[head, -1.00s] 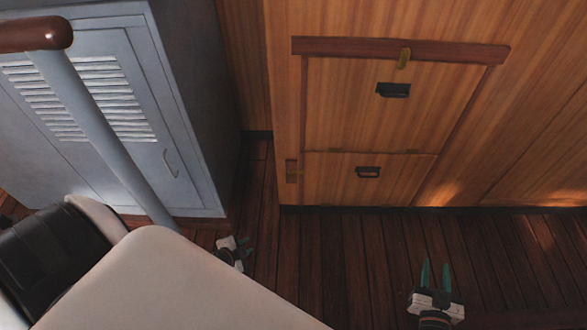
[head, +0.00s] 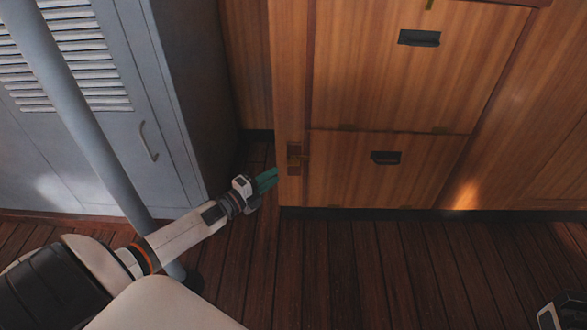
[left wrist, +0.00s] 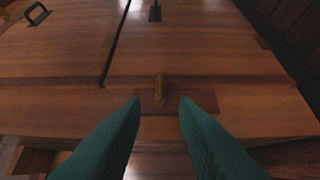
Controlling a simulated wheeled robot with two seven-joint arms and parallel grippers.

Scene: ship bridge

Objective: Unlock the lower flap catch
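The lower flap (head: 350,180) is a closed wooden panel low in the cabinet, with a black handle (head: 385,158). Its catch (head: 294,158), a small brass piece on a dark wood plate, sits on the frame left of the flap. In the left wrist view the catch (left wrist: 160,88) stands just beyond my fingertips, centred between them. My left gripper (head: 275,176) is open, its green fingers apart and empty, close to the catch at its lower left. I see no contact. My right gripper's fingers are out of view.
A grey locker (head: 110,130) stands at the left, with a pale slanting pole (head: 80,120) before it. The upper flap (head: 400,90) is closed above the lower one. The plank floor (head: 380,270) in front of the cabinet is clear.

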